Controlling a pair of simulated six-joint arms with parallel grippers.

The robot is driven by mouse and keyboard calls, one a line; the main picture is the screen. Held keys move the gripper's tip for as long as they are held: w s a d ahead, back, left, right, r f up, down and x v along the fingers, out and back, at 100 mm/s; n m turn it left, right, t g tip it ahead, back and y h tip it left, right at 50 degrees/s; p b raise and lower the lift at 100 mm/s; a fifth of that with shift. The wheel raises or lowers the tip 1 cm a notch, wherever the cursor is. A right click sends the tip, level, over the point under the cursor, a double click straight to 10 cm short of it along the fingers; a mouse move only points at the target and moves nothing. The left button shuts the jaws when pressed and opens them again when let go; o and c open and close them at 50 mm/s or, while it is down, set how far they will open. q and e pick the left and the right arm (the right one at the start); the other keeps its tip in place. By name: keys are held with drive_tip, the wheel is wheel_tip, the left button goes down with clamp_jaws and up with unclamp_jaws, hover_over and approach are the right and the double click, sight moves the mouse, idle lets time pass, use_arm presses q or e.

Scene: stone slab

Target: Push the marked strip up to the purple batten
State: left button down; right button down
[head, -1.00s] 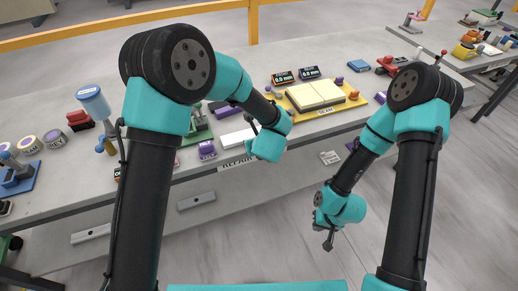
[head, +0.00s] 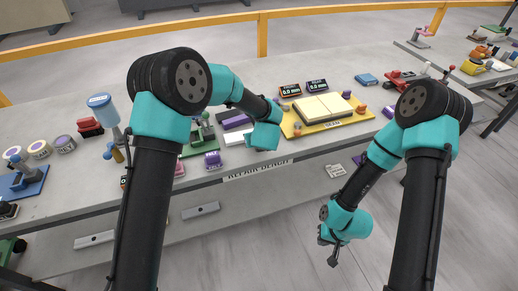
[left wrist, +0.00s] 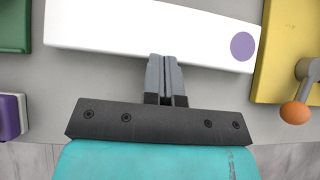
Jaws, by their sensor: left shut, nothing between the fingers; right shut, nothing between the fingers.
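The marked strip (head: 234,137) is a white bar on the bench, with a purple dot at its right end in the left wrist view (left wrist: 120,25). The purple batten (head: 237,121) lies just beyond it in the head view; I cannot tell whether they touch. My left gripper (left wrist: 164,60) is shut and empty, its tips at the near long edge of the strip; contact is unclear. In the head view its teal wrist hides part of the strip. My right gripper (head: 333,258) is shut and empty, off the bench's front.
A yellow board (head: 340,122) with cream blocks and knobs is right of the strip. A green fixture (head: 197,147) stands to the left, and a purple block (head: 212,160) lies at the near left. The bench's front edge carries a label (head: 258,170).

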sight(251, 131)
use_arm(q)
drive_tip(key=w, duration=0.1)
drive_tip(key=w+a, duration=0.1)
drive_tip(key=w, duration=0.3)
drive_tip(key=shift+a, duration=0.25)
drive_tip(key=shift+s, duration=0.15)
drive_tip(key=shift+s+d, duration=0.25)
drive_tip(key=shift+s, duration=0.3)
drive_tip(key=shift+s+d, duration=0.2)
drive_tip(key=shift+s, duration=0.4)
drive_tip(key=shift+s+d, duration=0.2)
drive_tip(key=shift+s, duration=0.4)
drive_tip(key=v, duration=1)
